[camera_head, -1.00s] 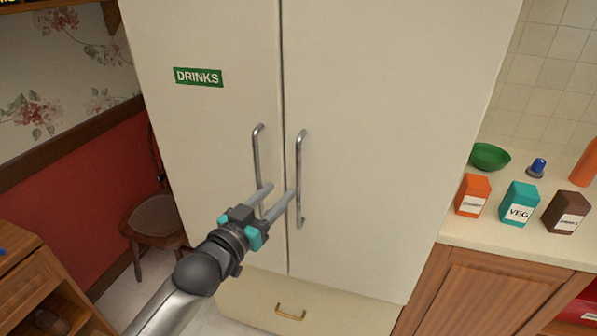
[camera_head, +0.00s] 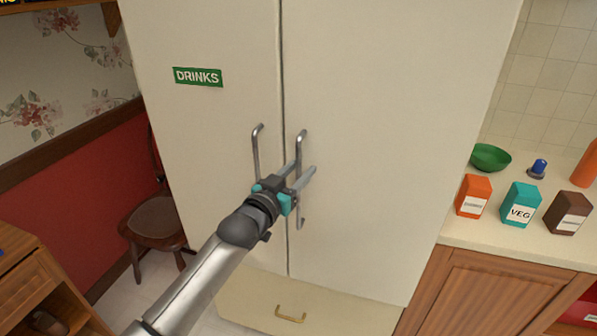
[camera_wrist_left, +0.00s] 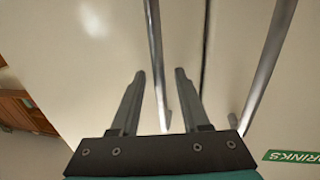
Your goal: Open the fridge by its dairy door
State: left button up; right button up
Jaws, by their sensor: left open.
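The fridge has two tall cream doors. The left door (camera_head: 205,130) carries a green DRINKS label (camera_head: 198,77) and a vertical metal handle (camera_head: 256,152). The right door (camera_head: 390,130) shows no label in view; its vertical metal handle (camera_head: 301,140) is near the centre seam. My left gripper (camera_head: 306,167) is open at this right handle, covering its middle part. In the left wrist view the right handle (camera_wrist_left: 155,50) runs between my two open fingers (camera_wrist_left: 160,74); contact cannot be told. The left handle (camera_wrist_left: 268,65) lies outside them. Both doors look shut. My right gripper is out of view.
A cream drawer (camera_head: 340,316) with a brass pull is below the doors. A counter (camera_head: 490,232) on the right holds several cartons and a green bowl (camera_head: 490,157). A wooden chair (camera_head: 155,220) and a wooden cabinet (camera_head: 30,270) stand on the left.

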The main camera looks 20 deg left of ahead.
pick_arm(q)
grip_shut()
dwell(1.4)
